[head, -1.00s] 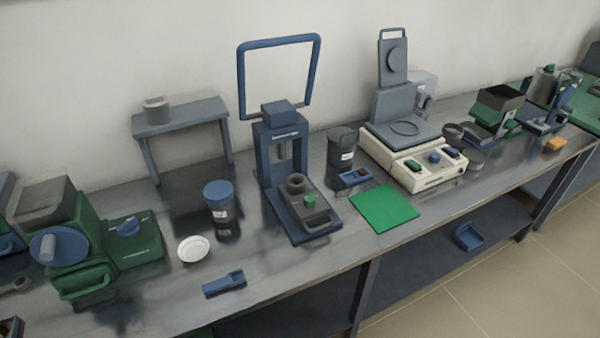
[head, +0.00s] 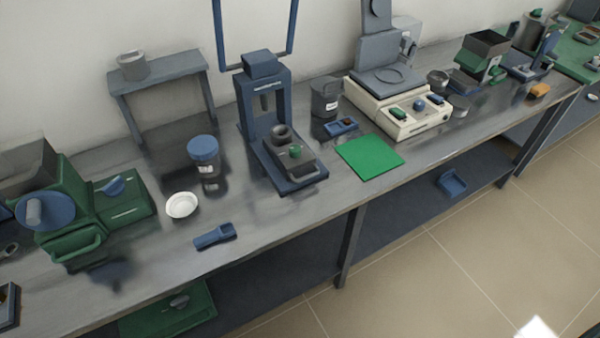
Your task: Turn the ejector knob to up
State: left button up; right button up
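A blue press (head: 263,105) with a tall blue handle frame (head: 221,35) stands at the middle of the bench. On its low front base sit a dark ring-shaped die (head: 280,133) and a small green knob (head: 295,152). No label on this knob can be read, so I cannot tell whether it is the ejector knob or which way it is set. A cream device (head: 400,108) has a green control and a round blue knob (head: 419,104). Neither gripper is in view.
A green mat (head: 369,157), a blue scoop (head: 215,236), a white dish (head: 182,205) and a blue-lidded jar (head: 204,158) lie around the press. A blue tray (head: 452,182) is on the lower shelf. Open tiled floor (head: 440,265) lies before the bench.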

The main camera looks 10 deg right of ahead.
aim_at(294, 150)
jog(key=j+z, duration=0.65)
jog(key=z, duration=0.25)
